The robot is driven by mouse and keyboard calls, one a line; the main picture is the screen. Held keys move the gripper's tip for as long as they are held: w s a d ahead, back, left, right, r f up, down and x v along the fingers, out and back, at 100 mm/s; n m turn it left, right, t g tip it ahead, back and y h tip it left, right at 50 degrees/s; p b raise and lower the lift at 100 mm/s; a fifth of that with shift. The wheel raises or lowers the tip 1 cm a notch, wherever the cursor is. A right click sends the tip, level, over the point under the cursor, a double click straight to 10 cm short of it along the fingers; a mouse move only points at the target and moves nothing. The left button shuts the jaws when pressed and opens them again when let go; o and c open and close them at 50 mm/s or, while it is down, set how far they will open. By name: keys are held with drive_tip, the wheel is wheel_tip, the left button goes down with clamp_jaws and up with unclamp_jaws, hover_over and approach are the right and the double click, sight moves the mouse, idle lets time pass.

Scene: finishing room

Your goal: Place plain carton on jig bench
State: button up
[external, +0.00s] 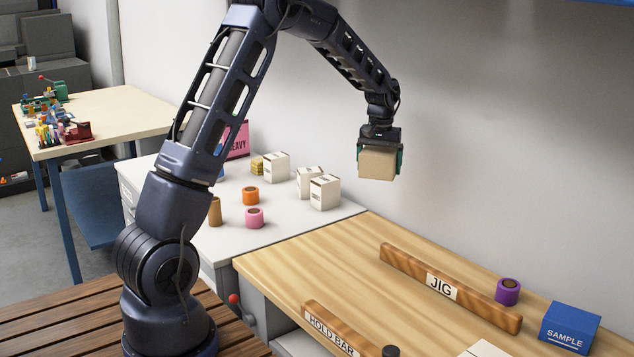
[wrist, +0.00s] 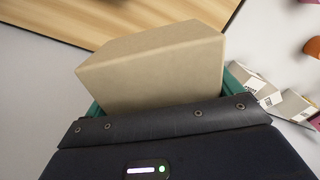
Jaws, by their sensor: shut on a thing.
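The plain carton (external: 378,164) is a tan box with no marks, held in the air by my gripper (external: 380,150). In the external view it hangs above the far edge of the wooden jig bench (external: 310,262), near the back wall. My gripper is shut on the carton, its green fingers at the carton's two sides. In the wrist view the carton (wrist: 155,68) fills the middle between the green fingers, with the bench (wrist: 100,18) beyond it. The bench carries a wooden bar labelled JIG (external: 440,285) and one labelled HOLD BAR (external: 325,327).
A purple roll (external: 508,292) and a blue SAMPLE box (external: 569,328) are at the bench's right. The white table (external: 290,222) behind holds several white printed cartons (external: 325,192), an orange roll (external: 251,196) and a pink roll (external: 254,218). Bare wood lies between the two bars.

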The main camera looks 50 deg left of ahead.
drive_tip(key=s+d+m, duration=0.2)
drive_tip(key=d, duration=1.2)
drive_tip(key=m, duration=0.5)
hover_over(443, 339)
wheel_tip(443, 339, down, 21)
drive_tip(key=shift+r, duration=0.1)
drive_tip(key=o, duration=0.7)
drive_tip(key=shift+c, duration=0.2)
drive_tip(key=shift+o, duration=0.8)
